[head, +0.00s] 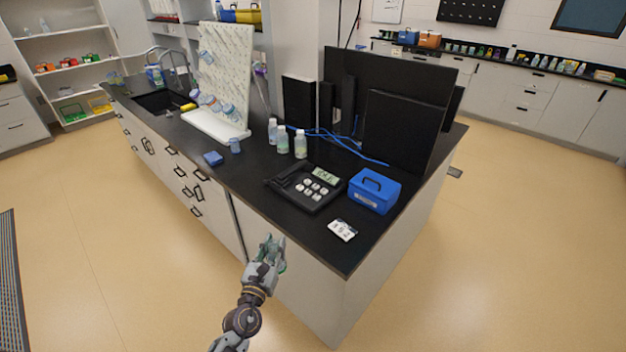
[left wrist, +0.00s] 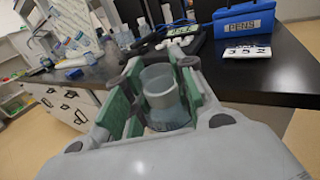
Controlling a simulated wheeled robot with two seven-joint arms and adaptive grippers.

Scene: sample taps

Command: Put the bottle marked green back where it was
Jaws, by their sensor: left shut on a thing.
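My left gripper (head: 272,245) is in front of the counter's near side, close to its edge. In the left wrist view its green-padded fingers (left wrist: 155,92) are shut around a translucent blue-grey bottle (left wrist: 163,88) with an open-looking round top. I cannot see a green mark on it. Three white-capped bottles stand upright on the black counter: a left one (head: 272,132), a middle one (head: 283,141) and a right one (head: 300,146). They have pale, greenish labels too small to read. My right gripper is not in view.
Dark monitors (head: 400,130) and a pegboard rack (head: 227,70) stand behind. The near left counter strip is clear.

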